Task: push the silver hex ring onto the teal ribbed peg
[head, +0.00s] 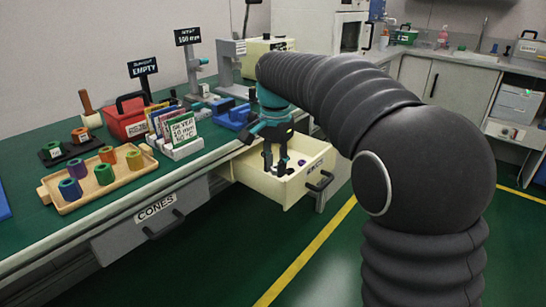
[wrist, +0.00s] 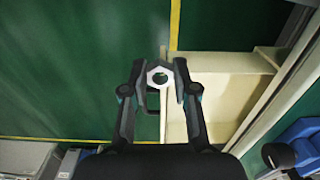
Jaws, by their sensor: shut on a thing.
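My gripper (wrist: 160,78) is shut on the silver hex ring (wrist: 160,70), which sits between the fingertips with its hole facing the wrist camera. In the head view my gripper (head: 276,168) points down at the open cream drawer (head: 262,185); the ring is too small to tell there. In the wrist view the ring appears over the drawer's front edge, near its black handle (wrist: 152,102). I cannot pick out the teal ribbed peg for certain. A small teal patch shows by the fingers in the head view, but I cannot tell what it is.
A wooden tray (head: 60,206) with several coloured cylinders stands on the green bench at left. A shut drawer labelled CONES (head: 150,222) is below. A red bin (head: 125,120) and a card holder (head: 181,150) stand behind. The floor before the open drawer is clear.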

